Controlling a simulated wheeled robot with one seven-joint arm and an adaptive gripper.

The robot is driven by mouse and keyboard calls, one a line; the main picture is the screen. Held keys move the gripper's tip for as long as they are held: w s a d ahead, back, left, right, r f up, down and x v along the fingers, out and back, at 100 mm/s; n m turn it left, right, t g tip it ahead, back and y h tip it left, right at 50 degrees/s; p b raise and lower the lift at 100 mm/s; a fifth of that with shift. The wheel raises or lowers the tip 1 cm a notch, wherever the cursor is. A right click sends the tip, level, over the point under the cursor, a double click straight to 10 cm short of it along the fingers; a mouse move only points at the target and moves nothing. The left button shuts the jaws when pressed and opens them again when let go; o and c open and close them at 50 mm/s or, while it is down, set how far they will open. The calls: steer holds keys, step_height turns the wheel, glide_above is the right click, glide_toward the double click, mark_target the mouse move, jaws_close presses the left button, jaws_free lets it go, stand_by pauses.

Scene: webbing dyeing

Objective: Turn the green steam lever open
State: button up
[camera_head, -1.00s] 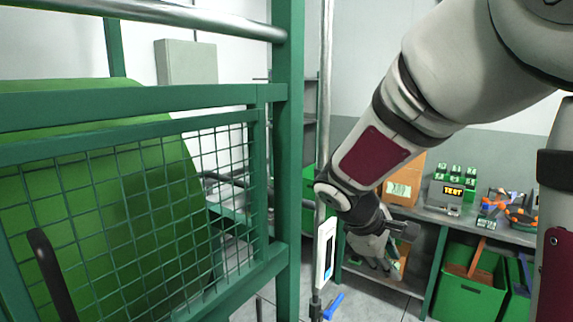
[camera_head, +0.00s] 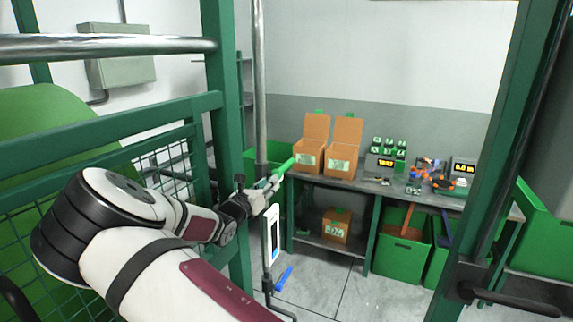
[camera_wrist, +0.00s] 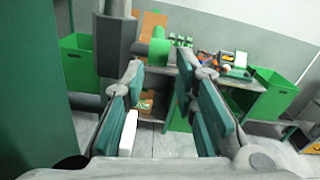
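The green steam lever (camera_head: 283,168) shows in the head view as a short green bar just beyond my fingertips, slanting up to the right beside the vertical pipe. In the wrist view a green cylinder (camera_wrist: 157,47), which looks like the lever, lies ahead of the gap between my fingers, next to a dark grey pipe part (camera_wrist: 116,42). My gripper (camera_head: 268,187) is open in the wrist view (camera_wrist: 160,72), its teal-padded fingers spread with nothing between them. I cannot tell whether a fingertip touches the lever.
A vertical pipe (camera_head: 259,90) stands by the green mesh guard (camera_head: 160,112). A white panel (camera_head: 271,232) and a blue lever (camera_head: 284,278) sit below my gripper. Behind are a bench (camera_head: 330,183) with open cartons and green bins (camera_head: 400,250). A green post (camera_head: 490,150) stands right.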

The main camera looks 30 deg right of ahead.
mark_target(285, 167)
steer(key=x, duration=1.4)
steer(key=shift+a, duration=0.15)
jaws_close()
